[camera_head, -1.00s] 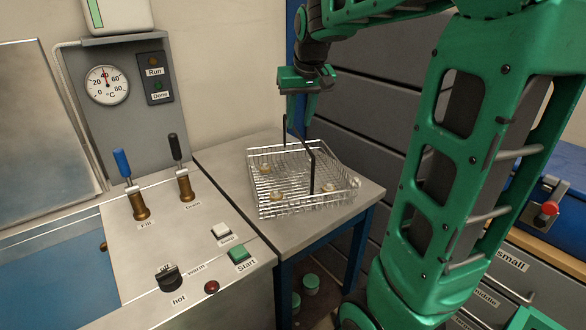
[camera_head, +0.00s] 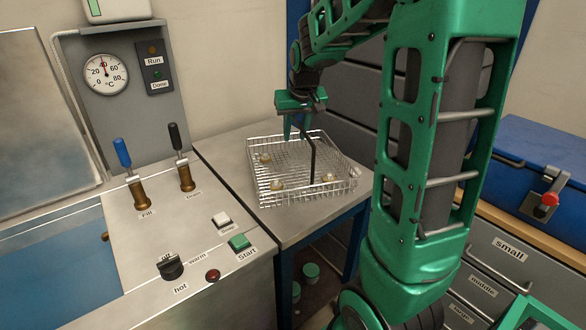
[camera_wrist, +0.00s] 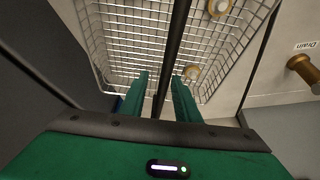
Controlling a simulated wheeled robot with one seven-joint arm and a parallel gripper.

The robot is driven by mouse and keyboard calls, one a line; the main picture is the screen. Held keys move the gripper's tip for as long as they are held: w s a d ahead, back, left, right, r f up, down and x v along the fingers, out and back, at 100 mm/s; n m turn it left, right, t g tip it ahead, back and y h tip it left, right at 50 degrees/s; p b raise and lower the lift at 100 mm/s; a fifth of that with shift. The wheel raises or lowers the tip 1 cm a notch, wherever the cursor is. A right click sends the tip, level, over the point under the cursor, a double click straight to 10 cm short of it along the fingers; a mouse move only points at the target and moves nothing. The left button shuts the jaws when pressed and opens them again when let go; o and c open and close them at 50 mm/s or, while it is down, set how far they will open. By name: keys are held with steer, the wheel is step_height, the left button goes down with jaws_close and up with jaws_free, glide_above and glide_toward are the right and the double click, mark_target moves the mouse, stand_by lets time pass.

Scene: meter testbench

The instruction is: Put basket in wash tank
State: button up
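The wire basket (camera_head: 258,192) stands on a grey side table, with a black handle (camera_head: 313,165) arching over it. My gripper (camera_head: 296,132) is above the basket, pointing down at the handle's far part. In the wrist view my gripper (camera_wrist: 160,96) has its two green fingers apart, with the black handle bar (camera_wrist: 172,55) running between them and gaps visible on both sides. The basket mesh (camera_wrist: 110,40) lies below. The wash tank (camera_head: 55,260) appears as the blue area at the left edge, only partly in view; a raised panel (camera_head: 40,110) stands behind it.
A control panel with blue Fill (camera_head: 122,153) and black Drain (camera_head: 175,137) levers and a green Start button (camera_head: 239,242) lies between tank and basket table (camera_head: 285,225). Small brass-coloured parts (camera_head: 277,184) sit in the basket. A blue toolbox (camera_head: 530,165) is at right.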

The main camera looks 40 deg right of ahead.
jaws_close()
steer(key=shift+r, duration=0.1)
stand_by(1.2)
